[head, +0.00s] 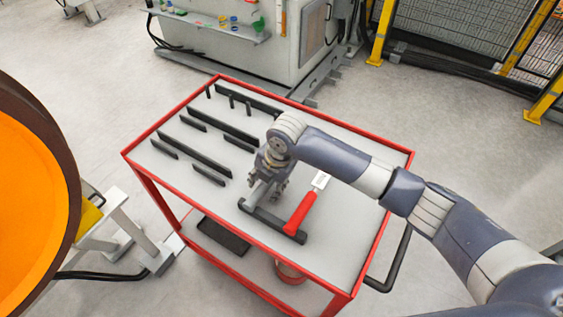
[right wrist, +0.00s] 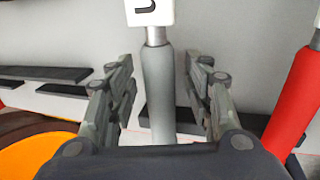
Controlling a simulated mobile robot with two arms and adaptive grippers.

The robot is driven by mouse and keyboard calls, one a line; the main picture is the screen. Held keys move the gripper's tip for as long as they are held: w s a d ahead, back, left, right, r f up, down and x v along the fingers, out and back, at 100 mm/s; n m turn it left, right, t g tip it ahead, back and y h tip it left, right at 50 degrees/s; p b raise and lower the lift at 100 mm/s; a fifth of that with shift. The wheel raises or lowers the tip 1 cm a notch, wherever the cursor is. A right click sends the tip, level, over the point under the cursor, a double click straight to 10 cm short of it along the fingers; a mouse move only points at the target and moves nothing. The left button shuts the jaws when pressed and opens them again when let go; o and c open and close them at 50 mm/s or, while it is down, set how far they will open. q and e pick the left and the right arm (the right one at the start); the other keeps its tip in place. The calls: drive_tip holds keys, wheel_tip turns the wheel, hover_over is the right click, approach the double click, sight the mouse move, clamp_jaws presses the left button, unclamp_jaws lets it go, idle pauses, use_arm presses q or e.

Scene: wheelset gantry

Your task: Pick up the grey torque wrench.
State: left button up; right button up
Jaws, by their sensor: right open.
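The grey torque wrench (right wrist: 158,92) shows in the right wrist view as a grey handle with a silver neck and a white end at the top edge. My right gripper (right wrist: 160,68) is open, with one finger on each side of the handle and gaps showing between. In the head view my right gripper (head: 268,186) is low over the cart top and hides most of the grey wrench (head: 258,194). A red-handled wrench (head: 300,212) with a white end lies just to the right; it also shows in the right wrist view (right wrist: 296,100). My left gripper is not in view.
The red-rimmed cart (head: 143,172) bears several black strips (head: 195,154); one black strip (head: 272,222) lies by the wrench handles. A big orange disc (head: 30,200) stands at the left. A machine (head: 280,45) and a yellow-posted fence (head: 383,30) are behind.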

drive_tip(key=shift+f, duration=0.1)
drive_tip(key=shift+c, duration=1.4)
clamp_jaws()
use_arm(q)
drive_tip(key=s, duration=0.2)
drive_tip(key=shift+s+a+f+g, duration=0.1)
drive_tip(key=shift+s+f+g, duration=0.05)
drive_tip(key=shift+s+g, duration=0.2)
use_arm(e)
drive_tip(key=shift+w, duration=0.1)
